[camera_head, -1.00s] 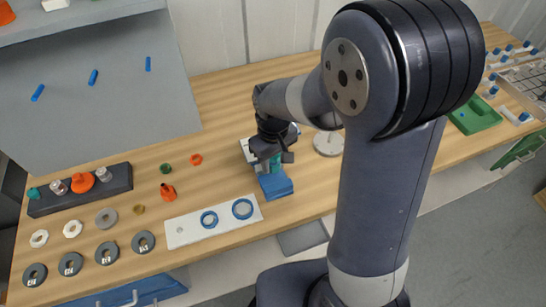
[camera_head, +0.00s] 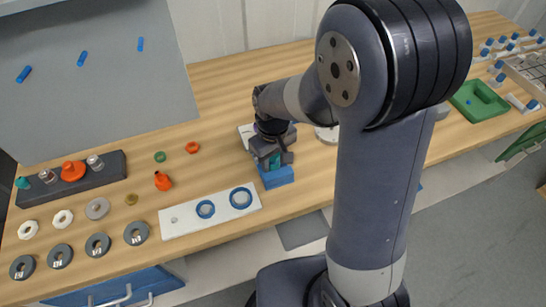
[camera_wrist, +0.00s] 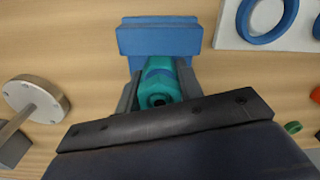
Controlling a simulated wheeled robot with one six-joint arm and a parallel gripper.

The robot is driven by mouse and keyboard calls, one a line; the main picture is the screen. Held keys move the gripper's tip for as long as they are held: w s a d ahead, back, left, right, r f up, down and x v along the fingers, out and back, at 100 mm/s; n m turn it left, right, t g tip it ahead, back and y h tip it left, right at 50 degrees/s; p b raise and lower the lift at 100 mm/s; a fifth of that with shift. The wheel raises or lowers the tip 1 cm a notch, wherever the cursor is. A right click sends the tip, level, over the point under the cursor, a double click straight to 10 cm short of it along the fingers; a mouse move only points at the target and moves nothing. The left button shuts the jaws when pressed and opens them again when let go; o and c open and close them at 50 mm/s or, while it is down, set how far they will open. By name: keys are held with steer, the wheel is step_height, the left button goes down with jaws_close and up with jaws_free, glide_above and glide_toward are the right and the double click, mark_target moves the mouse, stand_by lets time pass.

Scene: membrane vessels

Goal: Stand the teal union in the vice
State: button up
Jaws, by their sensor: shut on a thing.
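The teal union (camera_wrist: 160,80) has a blue band and a dark bore facing the wrist camera. My gripper (camera_wrist: 160,88) is shut on it, one dark finger on each side. In the head view my gripper (camera_head: 272,155) is low over the vice, with a sliver of the teal union (camera_head: 275,161) showing. The vice shows as a blue block (camera_head: 277,177) in front of the gripper, and at the top of the wrist view (camera_wrist: 158,38). The union's far end is close to the blue block; whether they touch, and the vice's other side, is hidden.
A white plate with blue rings (camera_head: 210,208) lies left of the vice. A round metal base with a post (camera_wrist: 37,100) stands on the other side. An orange fitting (camera_head: 162,181), a green ring (camera_head: 160,157) and several grey discs lie farther left. A green tray (camera_head: 478,102) is far right.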

steer(key=o, duration=1.1)
step_height(320, 180, up, 11)
steer(key=shift+f, duration=0.1)
step_height(320, 180, down, 11)
steer(key=shift+r, duration=0.1)
step_height(320, 180, up, 2)
steer(key=shift+r+p, duration=0.1)
steer(key=shift+p, duration=0.85)
steer(key=shift+r+p, duration=0.5)
steer(key=shift+r, duration=0.2)
